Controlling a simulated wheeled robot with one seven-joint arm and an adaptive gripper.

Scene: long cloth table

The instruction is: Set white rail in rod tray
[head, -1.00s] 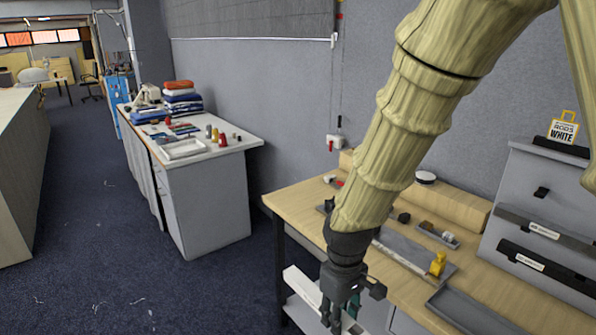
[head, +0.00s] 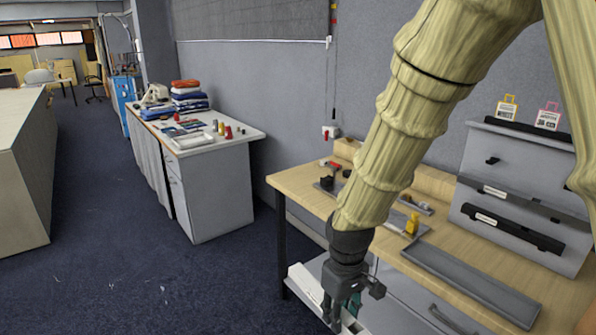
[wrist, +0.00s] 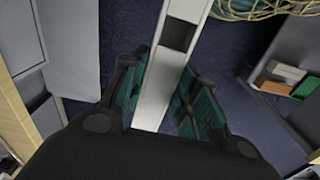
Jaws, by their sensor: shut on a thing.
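My gripper (head: 338,312) is shut on the white rail (head: 306,284), which hangs low in front of the wooden bench. In the wrist view the rail (wrist: 157,88) runs lengthwise between the teal-padded fingers, with a dark square opening near its far part. A long, shallow grey tray (head: 470,284) lies empty along the bench's front right. Which tray is the rod tray I cannot tell for sure.
The wooden bench (head: 300,183) holds another grey tray, a yellow bottle (head: 412,223) and small parts. A grey drawer cabinet (head: 515,180) with tags on top stands at the right. A table (head: 215,165) with folded cloths stands further left. Blue floor is clear between.

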